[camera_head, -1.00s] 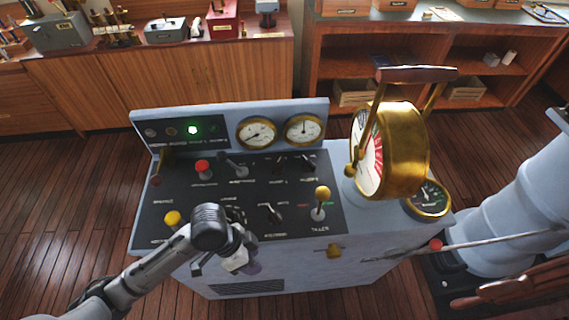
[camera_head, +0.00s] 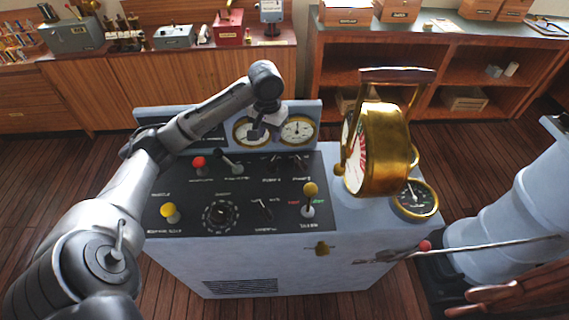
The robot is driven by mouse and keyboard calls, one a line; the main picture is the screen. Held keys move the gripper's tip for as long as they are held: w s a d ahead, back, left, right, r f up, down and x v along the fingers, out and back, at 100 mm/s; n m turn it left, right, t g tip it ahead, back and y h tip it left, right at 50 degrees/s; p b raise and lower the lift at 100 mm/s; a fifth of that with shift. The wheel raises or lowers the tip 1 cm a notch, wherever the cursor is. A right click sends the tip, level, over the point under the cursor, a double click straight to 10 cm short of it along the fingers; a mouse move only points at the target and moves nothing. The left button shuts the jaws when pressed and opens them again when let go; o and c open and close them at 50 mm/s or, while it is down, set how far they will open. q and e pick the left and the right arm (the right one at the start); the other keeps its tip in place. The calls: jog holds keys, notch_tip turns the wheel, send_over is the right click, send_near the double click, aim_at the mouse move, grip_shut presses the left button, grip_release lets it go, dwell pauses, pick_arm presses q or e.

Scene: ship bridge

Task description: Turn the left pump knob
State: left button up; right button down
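The console (camera_head: 180,228) stands in the middle of the view. Two small dark knobs sit side by side on its black panel below the gauges; the labels are too small to read surely. The left one (camera_head: 274,158) appears to be the left pump knob, and the other (camera_head: 298,161) is to its right. My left gripper (camera_head: 262,132) hangs above the console's back, in front of the left gauge (camera_head: 242,130), apart from the knobs in the picture. Its fingertips are small and dark, so their opening is unclear. My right gripper is not in view.
A red-topped lever (camera_head: 199,162), a black lever (camera_head: 230,162), a yellow knob (camera_head: 170,211), a round dial (camera_head: 220,215) and a yellow-topped lever (camera_head: 311,190) share the panel. A tall brass telegraph (camera_head: 385,150) stands at the right. A cabinet (camera_head: 200,85) is behind.

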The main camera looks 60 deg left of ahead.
aim_at(270, 162)
pick_arm(q)
notch_tip(270, 162, down, 13)
jog(key=p, duration=0.2)
jog(key=shift+s+p, duration=0.1)
jog(key=shift+p, duration=0.25)
grip_shut()
dwell(0.3)
